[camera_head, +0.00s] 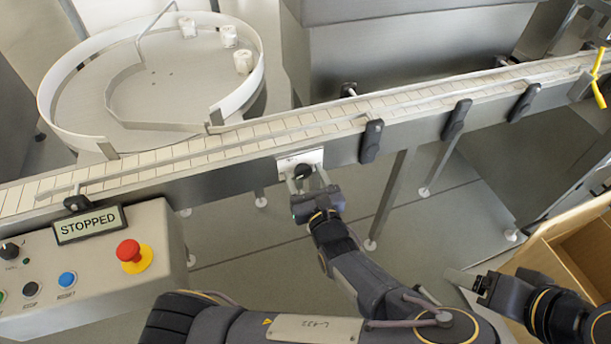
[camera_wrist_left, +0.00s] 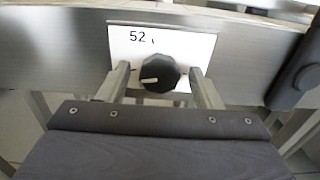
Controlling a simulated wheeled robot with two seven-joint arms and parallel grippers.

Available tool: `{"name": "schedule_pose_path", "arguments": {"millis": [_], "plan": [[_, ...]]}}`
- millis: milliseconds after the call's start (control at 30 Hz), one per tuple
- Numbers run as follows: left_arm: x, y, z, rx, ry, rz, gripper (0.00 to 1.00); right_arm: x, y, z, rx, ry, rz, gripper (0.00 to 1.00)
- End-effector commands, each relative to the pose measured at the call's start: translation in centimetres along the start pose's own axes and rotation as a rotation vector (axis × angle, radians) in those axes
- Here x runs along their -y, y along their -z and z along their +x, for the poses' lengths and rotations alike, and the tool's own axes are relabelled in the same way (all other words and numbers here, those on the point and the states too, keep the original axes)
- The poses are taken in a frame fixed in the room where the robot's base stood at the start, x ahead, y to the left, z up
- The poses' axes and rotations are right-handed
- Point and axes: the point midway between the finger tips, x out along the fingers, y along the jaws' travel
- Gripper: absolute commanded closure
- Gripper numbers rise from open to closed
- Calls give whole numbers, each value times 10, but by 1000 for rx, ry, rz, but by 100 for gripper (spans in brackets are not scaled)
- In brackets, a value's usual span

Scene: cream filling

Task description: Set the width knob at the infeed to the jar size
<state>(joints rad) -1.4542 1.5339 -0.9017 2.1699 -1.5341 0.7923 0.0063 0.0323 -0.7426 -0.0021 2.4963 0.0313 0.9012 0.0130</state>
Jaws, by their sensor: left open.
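The black width knob (camera_head: 303,171) sits on a white plate (camera_head: 290,161) on the front side of the conveyor. In the left wrist view the knob (camera_wrist_left: 158,73) has a pale pointer line aimed to the left, slightly down. The plate (camera_wrist_left: 190,45) reads "52" with a small mark beside it. My left gripper (camera_head: 304,184) is open, with one finger on each side of the knob; in the wrist view its fingers (camera_wrist_left: 160,85) stand apart with visible gaps to the knob. My right gripper (camera_head: 463,281) is at the lower right, away from the knob; its jaw state is unclear.
The conveyor (camera_head: 330,120) runs across the view with black clamps (camera_head: 371,141) along its side. A round turntable (camera_head: 150,80) holds several white jars. The control box (camera_head: 100,270) displays "STOPPED" and has a red emergency button (camera_head: 128,251). A wooden crate (camera_head: 570,245) stands at the right.

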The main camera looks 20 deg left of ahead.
Motion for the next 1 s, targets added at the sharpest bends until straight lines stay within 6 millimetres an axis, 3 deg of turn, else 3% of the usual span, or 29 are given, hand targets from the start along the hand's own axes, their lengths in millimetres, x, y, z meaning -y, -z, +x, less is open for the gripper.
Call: {"name": "schedule_pose_path", "arguments": {"millis": [67, 400, 733, 1000], "plan": [[0, 0, 0, 0, 0, 0, 41, 0, 0, 0, 0, 0, 0, 23], [0, 0, 0, 0, -1, 0, 84, 0, 0, 0, 0, 0, 0, 23], [0, -2, 0, -2, -1, 47, 85, 3, 3, -7, 0, 0, 0, 23], [0, -4, 0, -4, -2, 218, 85, 12, 13, -26, 0, 0, 0, 23]]}}
